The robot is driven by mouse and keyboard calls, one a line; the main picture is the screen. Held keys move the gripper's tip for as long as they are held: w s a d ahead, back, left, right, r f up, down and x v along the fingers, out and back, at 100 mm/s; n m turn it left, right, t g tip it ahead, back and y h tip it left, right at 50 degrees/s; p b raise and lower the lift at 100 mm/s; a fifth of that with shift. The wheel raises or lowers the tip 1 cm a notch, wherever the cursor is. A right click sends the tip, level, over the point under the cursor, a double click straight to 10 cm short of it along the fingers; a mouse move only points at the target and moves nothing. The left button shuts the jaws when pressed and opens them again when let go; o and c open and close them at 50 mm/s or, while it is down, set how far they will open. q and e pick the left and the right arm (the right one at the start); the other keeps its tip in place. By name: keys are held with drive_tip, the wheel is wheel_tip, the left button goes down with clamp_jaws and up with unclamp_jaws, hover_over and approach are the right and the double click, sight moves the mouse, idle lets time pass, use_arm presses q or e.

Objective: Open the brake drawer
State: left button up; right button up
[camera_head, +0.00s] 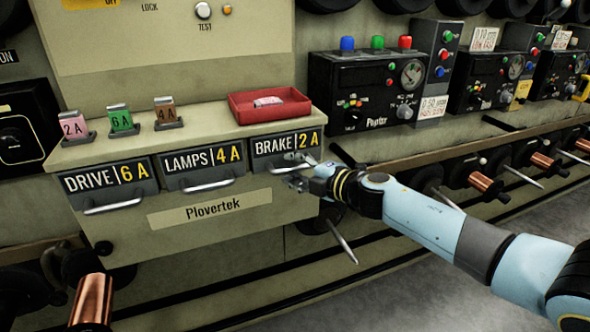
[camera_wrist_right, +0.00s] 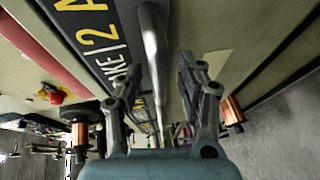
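The brake drawer (camera_head: 284,146), labelled BRAKE 2 A, is the rightmost of three drawers in the Plovertek cabinet. Its front looks level with the others, so it appears closed. My right gripper (camera_head: 299,175) is at the right end of its handle. In the right wrist view, the drawer front (camera_wrist_right: 95,35) is at upper left and the metal handle bar (camera_wrist_right: 154,45) runs between the two parted fingers of my right gripper (camera_wrist_right: 158,90). The fingers are open, with gaps beside the bar. My left gripper is not in view.
The LAMPS drawer (camera_head: 203,169) and DRIVE drawer (camera_head: 108,188) are to the left, with handles. On the ledge above are a red tray (camera_head: 240,110) and pink (camera_head: 73,126), green (camera_head: 121,120) and brown (camera_head: 166,112) fuses. A metal rod (camera_head: 342,240) juts out below my right gripper.

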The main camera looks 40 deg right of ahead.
clamp_jaws()
idle(0.4)
